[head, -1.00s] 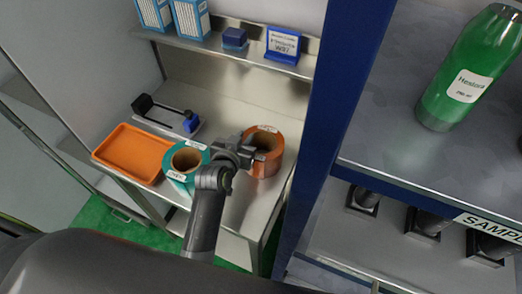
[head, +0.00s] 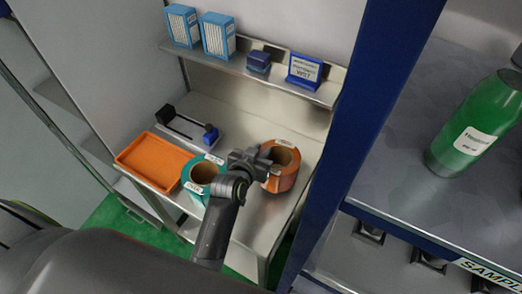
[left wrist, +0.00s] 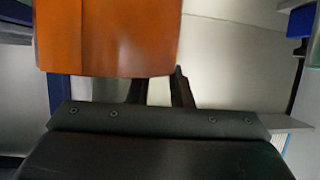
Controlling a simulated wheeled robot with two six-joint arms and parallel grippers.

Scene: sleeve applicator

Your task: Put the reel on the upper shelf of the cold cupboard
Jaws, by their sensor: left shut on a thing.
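The orange reel (head: 282,169) has a brown core and a white label, and is at the right end of the steel bench. My left gripper (head: 263,163) is shut on its near left side. In the left wrist view the orange reel (left wrist: 108,38) fills the upper left, above dark fingers (left wrist: 160,90) whose tips it partly hides. Whether it touches the bench is unclear. A teal reel (head: 203,178) stands to its left. Right of a blue post, a grey upper shelf (head: 395,185) bears a green bottle (head: 475,128); this seems to be the cupboard. My right gripper is not in view.
An orange tray (head: 152,164) and a black-and-blue device (head: 188,127) are on the bench (head: 262,212). A shelf above holds blue boxes (head: 217,36) and a blue sign (head: 304,71). The blue post (head: 358,110) stands between bench and grey shelf. The grey shelf's left part is clear.

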